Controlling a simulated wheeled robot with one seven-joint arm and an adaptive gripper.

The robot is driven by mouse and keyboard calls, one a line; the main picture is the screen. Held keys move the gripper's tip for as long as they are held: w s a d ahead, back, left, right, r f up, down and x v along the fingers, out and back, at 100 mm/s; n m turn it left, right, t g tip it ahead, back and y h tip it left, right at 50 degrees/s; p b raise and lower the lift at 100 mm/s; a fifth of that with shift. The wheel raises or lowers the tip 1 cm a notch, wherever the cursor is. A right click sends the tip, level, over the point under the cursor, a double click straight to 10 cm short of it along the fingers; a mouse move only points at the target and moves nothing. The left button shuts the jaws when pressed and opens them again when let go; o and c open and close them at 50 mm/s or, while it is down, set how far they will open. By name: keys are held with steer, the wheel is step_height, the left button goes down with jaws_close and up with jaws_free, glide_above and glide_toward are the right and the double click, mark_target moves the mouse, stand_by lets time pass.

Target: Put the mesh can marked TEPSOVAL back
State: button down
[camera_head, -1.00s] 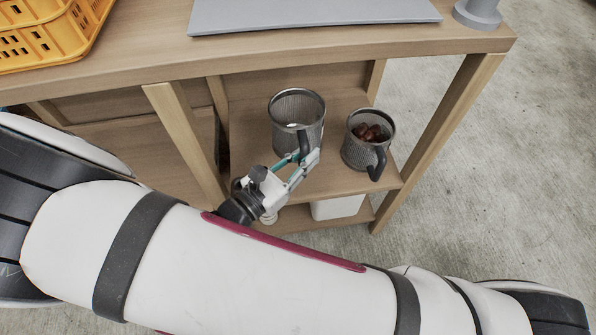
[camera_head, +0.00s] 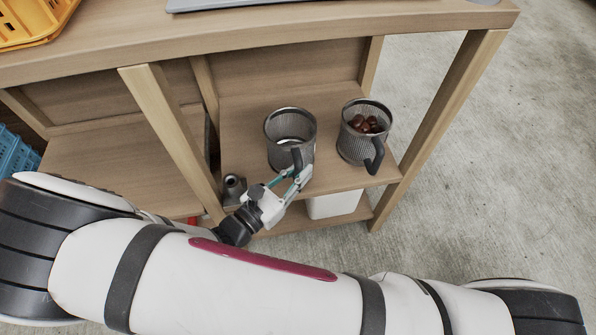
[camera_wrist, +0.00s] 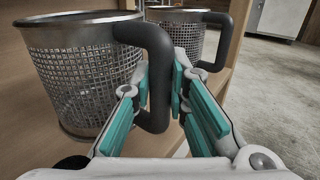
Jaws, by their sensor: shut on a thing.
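No TEPSOVAL marking is readable on either can.
The shelf board (camera_head: 245,125) has bare room behind the held can. A wooden upright (camera_head: 170,125) stands left of it, and a small dark grey object (camera_head: 234,186) sits near my gripper. A white box (camera_head: 333,205) is below. The tabletop (camera_head: 300,28) overhangs above.

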steer(key=c, duration=1.6)
jaws_free()
steer(key=shift+o, duration=0.2)
steer(key=shift+r, duration=0.15)
steer(key=p+v, duration=0.3)
steer(key=v, duration=0.9)
